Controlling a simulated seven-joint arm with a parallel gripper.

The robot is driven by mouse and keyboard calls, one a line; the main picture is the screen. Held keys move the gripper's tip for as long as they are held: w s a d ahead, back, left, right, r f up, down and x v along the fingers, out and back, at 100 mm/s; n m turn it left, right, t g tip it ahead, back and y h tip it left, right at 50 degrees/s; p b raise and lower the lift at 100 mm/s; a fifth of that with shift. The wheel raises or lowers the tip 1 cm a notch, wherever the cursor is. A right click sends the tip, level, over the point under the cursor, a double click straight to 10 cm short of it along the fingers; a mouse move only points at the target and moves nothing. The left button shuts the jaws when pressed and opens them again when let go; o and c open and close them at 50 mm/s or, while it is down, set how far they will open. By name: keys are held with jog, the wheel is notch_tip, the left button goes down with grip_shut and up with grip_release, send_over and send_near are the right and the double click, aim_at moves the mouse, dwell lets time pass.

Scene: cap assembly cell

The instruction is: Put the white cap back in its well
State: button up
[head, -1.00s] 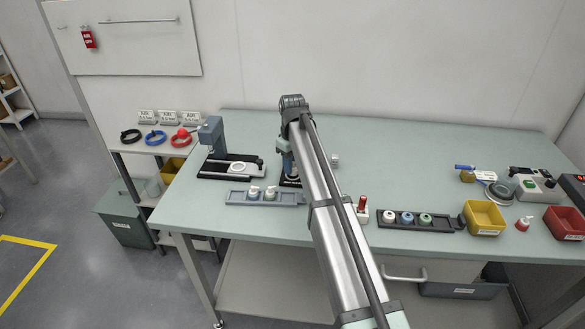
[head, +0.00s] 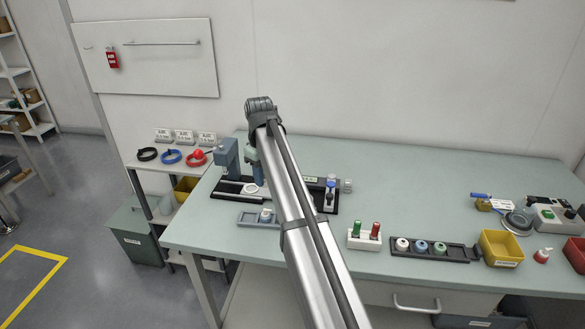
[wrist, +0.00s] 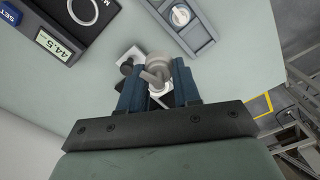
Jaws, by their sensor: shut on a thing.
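My gripper (wrist: 158,90) is shut on a pale grey-white piece with a rounded top and a short spout (wrist: 157,68), which looks like the white cap. The blue fingers stand on either side of it, above the bench. In the head view my arm hides the gripper and the held piece. I cannot tell whether these are open wells or parts.
A grey tray (head: 246,218) with a white-topped piece (head: 266,214) lies left of my arm; it also shows in the wrist view (wrist: 197,33). A press (head: 228,158), a red-and-green-peg block (head: 364,240) and a yellow bin (head: 501,248) stand around. The bench middle is clear.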

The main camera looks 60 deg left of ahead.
jog(key=s+f+n, duration=0.1)
jog(key=s+n, duration=0.1)
jog(key=s, duration=0.5)
jog(key=shift+d+f, duration=0.2)
jog(key=shift+d, duration=0.15)
jog(key=shift+f, duration=0.1)
jog(key=shift+f, duration=3.2)
jog(key=shift+f, duration=0.65)
jog(key=o, duration=0.8)
jog(key=shift+c, duration=0.2)
jog(key=shift+w+r, duration=0.1)
jog(key=shift+r, duration=0.05)
notch_tip(320, 180, up, 7)
